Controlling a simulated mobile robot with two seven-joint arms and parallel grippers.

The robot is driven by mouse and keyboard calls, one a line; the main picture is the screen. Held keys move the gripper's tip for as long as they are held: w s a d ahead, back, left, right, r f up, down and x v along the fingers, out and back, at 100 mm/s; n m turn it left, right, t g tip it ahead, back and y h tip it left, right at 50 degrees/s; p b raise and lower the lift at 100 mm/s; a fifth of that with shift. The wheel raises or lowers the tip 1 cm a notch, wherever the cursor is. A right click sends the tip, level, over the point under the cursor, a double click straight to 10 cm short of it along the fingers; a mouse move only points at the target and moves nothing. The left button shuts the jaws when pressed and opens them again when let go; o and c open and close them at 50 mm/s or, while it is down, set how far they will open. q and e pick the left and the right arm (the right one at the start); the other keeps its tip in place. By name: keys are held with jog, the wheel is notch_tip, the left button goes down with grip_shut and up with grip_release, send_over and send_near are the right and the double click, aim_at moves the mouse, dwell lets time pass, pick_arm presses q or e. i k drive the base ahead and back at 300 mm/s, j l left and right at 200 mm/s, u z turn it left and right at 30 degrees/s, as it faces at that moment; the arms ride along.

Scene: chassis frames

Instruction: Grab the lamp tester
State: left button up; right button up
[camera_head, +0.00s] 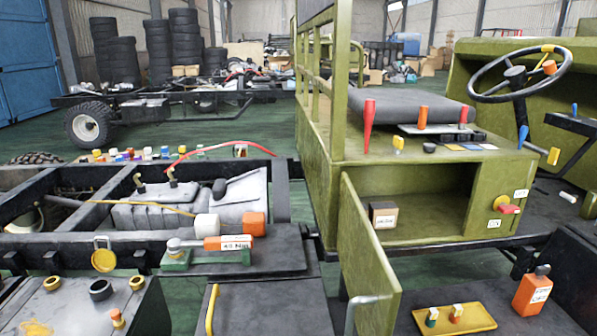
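I cannot tell for sure which thing is the lamp tester, as the labels are too small to read. An orange device (532,290) with a dark top knob and a white label stands at the lower right. A small dark box (383,214) with a pale label sits at the left inside the open green compartment. An orange-and-white tool (228,243) with a label lies on a dark plate over the chassis frame at the left. Neither of my grippers is in view.
The open green door (365,255) stands out in front of the compartment. A yellow tray (455,319) with small parts lies at the lower right. A steering wheel (515,72) is at the upper right. Screwdriver-like handles (369,125) stand upright on the green ledge. Black frame rails (130,240) fill the left.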

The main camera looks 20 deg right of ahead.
aim_at(532, 293)
jog(key=l+u, duration=0.1)
jog(key=l, duration=1.8)
